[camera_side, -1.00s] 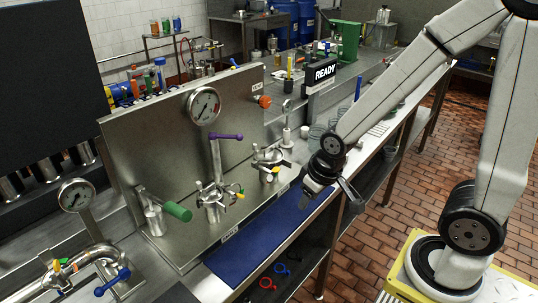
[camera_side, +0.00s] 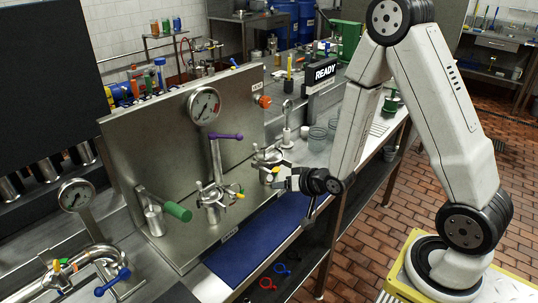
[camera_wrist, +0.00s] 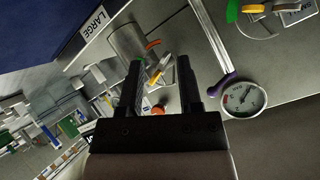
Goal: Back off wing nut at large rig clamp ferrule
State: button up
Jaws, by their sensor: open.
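The large rig's clamp ferrule (camera_side: 268,157) is a steel fitting at the right end of the steel panel. A wing nut (camera_side: 276,169) with a yellow part shows on its near side. In the wrist view the yellow wing nut (camera_wrist: 160,68) lies between the fingers in the picture, beside a steel cylinder (camera_wrist: 127,44) with an orange ring. My gripper (camera_side: 281,181) is just in front of the clamp, and its two fingers (camera_wrist: 160,64) are apart and empty. I cannot tell whether either finger touches the nut.
A LARGE label (camera_wrist: 94,26) is on the bench edge by the blue mat (camera_side: 245,243). A middle fitting with a purple handle (camera_side: 226,137) and a gauge (camera_side: 204,106) stand to the left. A READY sign (camera_side: 320,75) is behind. The mat's left part is clear.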

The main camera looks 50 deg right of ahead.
aim_at(273, 173)
jog(key=shift+s+d+f+m+t, duration=0.1)
jog(key=shift+s+d+m+t, duration=0.25)
jog(key=shift+m+t, duration=0.75)
jog(key=shift+s+d+f+m+t, duration=0.1)
jog(key=shift+s+d+m+t, duration=0.25)
jog(key=shift+m+t, duration=0.7)
jog(key=shift+s+d+f+m+t, duration=0.15)
jog(key=shift+d+m+t, duration=0.25)
jog(key=shift+m+t, duration=0.65)
jog(key=shift+r, duration=0.1)
jog(key=shift+w, duration=3.85)
grip_shut()
